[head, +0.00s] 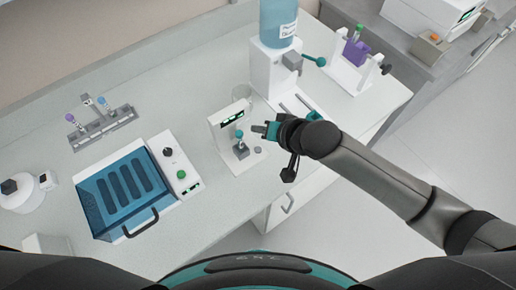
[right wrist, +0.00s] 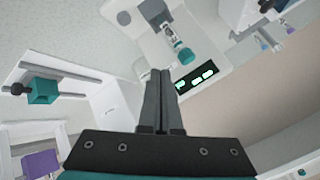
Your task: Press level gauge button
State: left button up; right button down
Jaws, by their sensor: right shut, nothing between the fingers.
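The level gauge (head: 219,131) is a white stand on the bench with a dark display of green marks (right wrist: 195,78) and a small teal-capped tube (right wrist: 182,50) in a grey block. A round grey button (head: 257,150) sits on its base, beside the block; in the right wrist view the button (right wrist: 123,18) is near the top edge. My right gripper (head: 257,128) is shut and empty, just right of the gauge. In the right wrist view its fingertips (right wrist: 161,76) point toward the gauge, apart from the button. My left gripper is not in view.
A white dispenser with a blue bottle (head: 278,22) stands behind my right gripper. A blue-lidded box (head: 122,195) with a control panel is at left, near a grey tube rack (head: 102,128). A white stand with a purple block (head: 355,52) is at the back right.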

jog(key=b, duration=0.7)
send_over(258, 150)
jog(key=f, duration=0.4)
jog(key=s+f, duration=0.1)
jog(key=f, duration=0.2)
jog(key=shift+d, duration=0.3)
jog(key=shift+w+f, duration=0.1)
jog(key=shift+f, duration=0.35)
jog(key=shift+f, duration=0.2)
dwell(0.5)
jog(key=shift+f, duration=0.25)
jog(key=shift+f, duration=0.5)
dwell(0.6)
jog(key=shift+r+p, duration=0.9)
jog(key=shift+p, duration=0.25)
